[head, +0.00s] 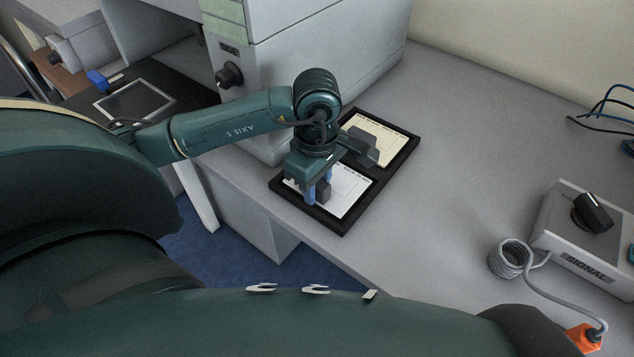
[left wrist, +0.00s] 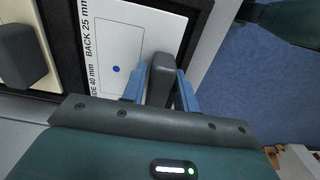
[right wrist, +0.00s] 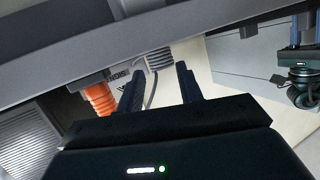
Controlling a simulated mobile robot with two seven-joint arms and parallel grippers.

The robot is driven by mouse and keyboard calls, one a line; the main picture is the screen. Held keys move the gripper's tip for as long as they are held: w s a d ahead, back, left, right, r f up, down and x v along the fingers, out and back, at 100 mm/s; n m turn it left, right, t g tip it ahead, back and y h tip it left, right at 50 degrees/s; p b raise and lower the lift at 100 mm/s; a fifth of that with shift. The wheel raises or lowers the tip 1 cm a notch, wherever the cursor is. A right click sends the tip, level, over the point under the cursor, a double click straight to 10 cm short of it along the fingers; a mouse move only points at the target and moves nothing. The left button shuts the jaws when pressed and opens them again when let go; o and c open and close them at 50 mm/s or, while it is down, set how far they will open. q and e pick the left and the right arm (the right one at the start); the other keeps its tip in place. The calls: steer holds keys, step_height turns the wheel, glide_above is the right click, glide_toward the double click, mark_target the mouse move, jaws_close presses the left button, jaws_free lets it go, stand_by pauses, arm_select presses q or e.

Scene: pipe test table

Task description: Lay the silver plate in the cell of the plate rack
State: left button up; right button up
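A black two-cell rack (head: 341,229) lies near the table's front edge. Its near cell holds a pale, silver-white plate (head: 351,194) with a printed outline, lettering and a blue dot; that plate also shows in the left wrist view (left wrist: 108,62). My left gripper (head: 318,192) points down over this plate. Its blue fingers (left wrist: 160,90) stand close on both sides of a dark grey block (left wrist: 161,72) at the plate's edge. I cannot tell whether they grip it. My right gripper (right wrist: 160,85) is open and empty, and shows only in the right wrist view.
The far cell holds a cream plate (head: 385,134) with another dark block (left wrist: 24,55). A grey cabinet with a black knob (head: 229,76) stands close behind my left arm. A signal box (head: 580,240), coiled cable (head: 508,260) and orange plug (head: 583,338) are at right. The table's middle is clear.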

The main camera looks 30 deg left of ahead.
arm_select(q)
steer(key=shift+o, duration=1.3)
arm_select(e)
steer(key=shift+s, duration=0.15)
arm_select(q)
steer(key=shift+r, duration=0.1)
steer(key=shift+r, duration=0.3)
arm_select(e)
steer(key=shift+r, duration=0.15)
steer(key=shift+w+a+f+g+p, duration=0.2)
steer(key=shift+f+g+p, duration=0.15)
steer(key=shift+p, duration=0.5)
steer(key=shift+w+r, duration=0.1)
steer(key=shift+w, duration=0.1)
arm_select(q)
step_height(320, 180, up, 12)
steer(key=shift+f, duration=0.2)
arm_select(e)
steer(key=shift+a, duration=0.1)
steer(key=shift+s, duration=0.1)
